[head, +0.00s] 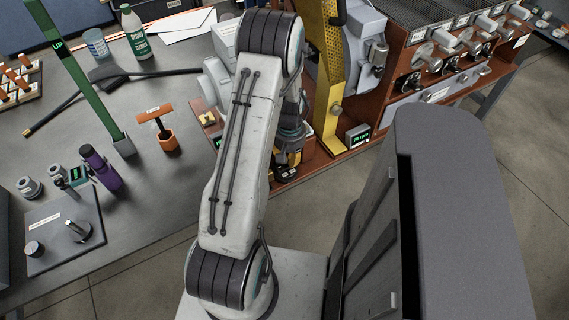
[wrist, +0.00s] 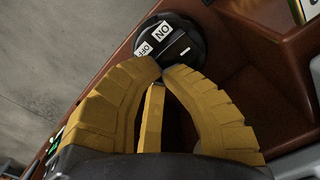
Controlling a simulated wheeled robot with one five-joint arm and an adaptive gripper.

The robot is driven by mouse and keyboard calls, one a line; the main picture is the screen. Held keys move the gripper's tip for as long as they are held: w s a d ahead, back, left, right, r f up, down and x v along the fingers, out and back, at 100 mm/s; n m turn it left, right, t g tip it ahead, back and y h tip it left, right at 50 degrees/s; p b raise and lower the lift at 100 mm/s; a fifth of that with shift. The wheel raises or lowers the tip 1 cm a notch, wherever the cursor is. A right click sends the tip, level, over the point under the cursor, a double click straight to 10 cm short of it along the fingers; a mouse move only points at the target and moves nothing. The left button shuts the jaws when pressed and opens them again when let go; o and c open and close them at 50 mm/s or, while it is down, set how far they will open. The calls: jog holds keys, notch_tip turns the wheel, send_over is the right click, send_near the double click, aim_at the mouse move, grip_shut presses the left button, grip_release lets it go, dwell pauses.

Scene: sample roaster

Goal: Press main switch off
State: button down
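The main switch (wrist: 170,42) is a round black base with a black rocker and white ON and OFF labels, at the top centre of the wrist view. ON is on the upper right and OFF on the lower left. My gripper (wrist: 162,70) has yellow ribbed fingers, drawn together with tips almost meeting and nothing seen held between them. The tips are at the lower edge of the switch; I cannot tell whether they touch it. In the head view my gripper (head: 287,172) is small beside the roaster's base, and the switch cannot be made out there.
The red-brown roaster base (wrist: 255,70) has a raised wall right of the switch. In the head view, a yellow perforated column (head: 330,70) and a small green display (head: 358,136) stand close right of my arm. The grey bench (head: 130,210) lies left.

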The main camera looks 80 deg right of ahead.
jog(key=shift+f, duration=0.3)
jog(key=shift+r, duration=0.1)
jog(key=shift+r+p, duration=2)
jog(key=shift+r, duration=1.45)
